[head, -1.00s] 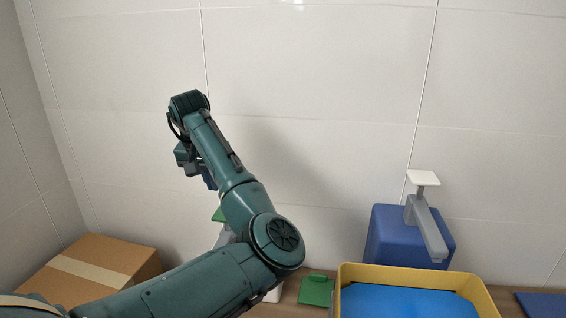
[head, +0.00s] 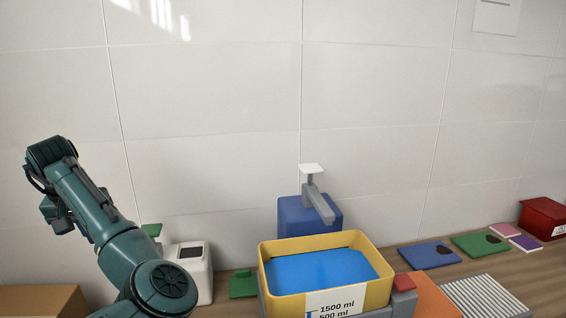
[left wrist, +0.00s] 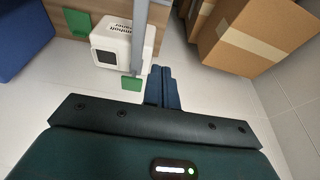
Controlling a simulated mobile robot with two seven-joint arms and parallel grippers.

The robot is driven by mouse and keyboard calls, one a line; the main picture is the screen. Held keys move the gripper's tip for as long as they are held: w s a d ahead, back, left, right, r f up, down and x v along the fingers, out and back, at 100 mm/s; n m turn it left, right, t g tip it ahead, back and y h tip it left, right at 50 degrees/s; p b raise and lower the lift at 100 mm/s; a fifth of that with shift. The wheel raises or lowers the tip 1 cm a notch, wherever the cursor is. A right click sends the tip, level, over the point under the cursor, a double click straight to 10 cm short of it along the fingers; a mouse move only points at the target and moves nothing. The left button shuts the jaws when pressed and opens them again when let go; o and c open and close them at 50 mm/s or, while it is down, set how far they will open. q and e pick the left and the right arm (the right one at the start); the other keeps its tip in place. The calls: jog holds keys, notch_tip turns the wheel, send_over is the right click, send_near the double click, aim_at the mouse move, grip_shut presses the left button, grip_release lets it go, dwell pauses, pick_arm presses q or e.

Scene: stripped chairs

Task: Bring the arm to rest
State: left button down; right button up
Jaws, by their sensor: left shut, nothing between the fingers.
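My left arm (head: 105,235) comes in at the lower left of the head view, bent, with its forearm raised toward the left edge. Its fingers are mostly hidden behind the forearm there. In the left wrist view my left gripper (left wrist: 162,72) is shut, its two blue fingers side by side with nothing between them. It hangs in free air, apart from the things beyond it. My right gripper is not in view.
A cardboard box (head: 40,299) stands at lower left, beside a white device (head: 190,270) with a dark screen. A yellow tub (head: 375,250) with blue contents stands before a blue box (head: 290,215) with a grey tap. Colored mats lie at right.

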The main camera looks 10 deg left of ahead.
pick_arm(q)
jog(key=s+f+y, duration=0.5)
jog(key=s+f, duration=0.4)
jog(key=f, duration=0.4)
jog(key=s+d+f+m+h, duration=0.3)
jog(key=s+d+f, duration=0.3)
jog(key=s+d, duration=0.5)
jog(key=s+d+f+m+h, duration=0.35)
jog(key=s+d+f, duration=0.35)
jog(key=d, duration=0.6)
jog(key=w+d+f+t+h, duration=0.2)
jog(key=w+d+f+t, duration=0.2)
jog(key=f, duration=0.4)
jog(key=d+t, duration=0.1)
jog(key=t, duration=0.1)
jog(key=shift+t, duration=0.4)
jog(key=shift+w+h, duration=0.1)
jog(key=shift+h, duration=0.15)
